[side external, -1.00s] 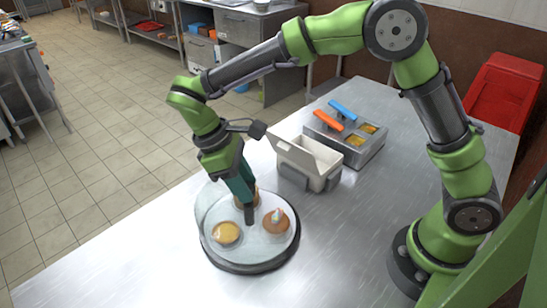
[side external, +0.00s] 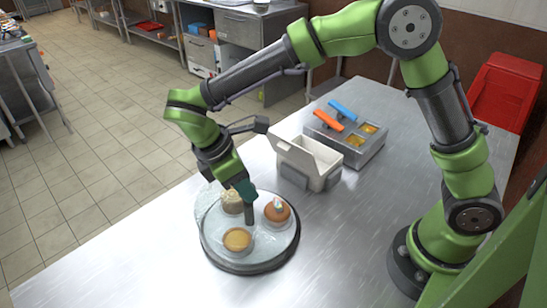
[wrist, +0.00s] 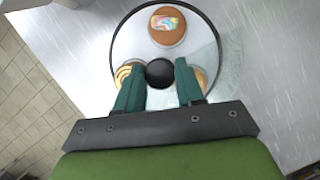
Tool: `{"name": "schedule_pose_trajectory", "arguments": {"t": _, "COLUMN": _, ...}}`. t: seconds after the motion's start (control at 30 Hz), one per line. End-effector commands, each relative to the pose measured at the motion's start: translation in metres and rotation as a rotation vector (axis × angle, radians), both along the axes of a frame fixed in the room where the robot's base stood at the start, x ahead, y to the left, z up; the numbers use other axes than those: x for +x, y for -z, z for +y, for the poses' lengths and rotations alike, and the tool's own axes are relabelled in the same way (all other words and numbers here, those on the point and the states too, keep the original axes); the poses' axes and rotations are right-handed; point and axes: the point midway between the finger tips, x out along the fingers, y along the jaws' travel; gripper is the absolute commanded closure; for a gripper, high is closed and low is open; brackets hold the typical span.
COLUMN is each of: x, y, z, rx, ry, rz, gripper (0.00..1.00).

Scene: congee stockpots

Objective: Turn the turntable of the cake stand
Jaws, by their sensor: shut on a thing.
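The cake stand's round pale turntable (side external: 270,240) with a dark rim is on the metal table; its rim also shows in the wrist view (wrist: 113,45). A dark upright knob (side external: 249,212) rises from its middle and shows as a black disc in the wrist view (wrist: 160,73). My gripper (side external: 246,192) reaches down over the stand. Its two teal fingers (wrist: 160,66) are shut on the knob, one on each side. Around the knob are a yellow tart (side external: 237,239), an orange-brown cake with a coloured top (side external: 277,210) and a beige cake (side external: 231,203), partly hidden.
A clear, see-through panel (side external: 205,203) stands at the turntable's left edge. A white open box (side external: 308,160) is behind the stand. Beyond it is a metal container (side external: 358,147) with orange and blue handles. The table in front is clear.

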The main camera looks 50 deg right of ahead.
Motion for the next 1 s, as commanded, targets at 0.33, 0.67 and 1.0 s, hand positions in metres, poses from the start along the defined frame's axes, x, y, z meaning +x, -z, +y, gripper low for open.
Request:
{"name": "schedule_pose_trajectory", "arguments": {"t": 0.33, "x": 0.0004, "y": -0.0018, "z": 0.0014, "rx": 0.003, "ry": -0.118, "rz": -0.007, "gripper": 1.00}}
{"name": "schedule_pose_trajectory", "arguments": {"t": 0.67, "x": 0.0003, "y": -0.0014, "z": 0.0016, "rx": 0.002, "ry": -0.159, "rz": -0.007, "gripper": 1.00}}
{"name": "schedule_pose_trajectory", "arguments": {"t": 1.0, "x": 0.0002, "y": -0.0014, "z": 0.0017, "rx": 0.004, "ry": -0.162, "rz": -0.006, "gripper": 1.00}}
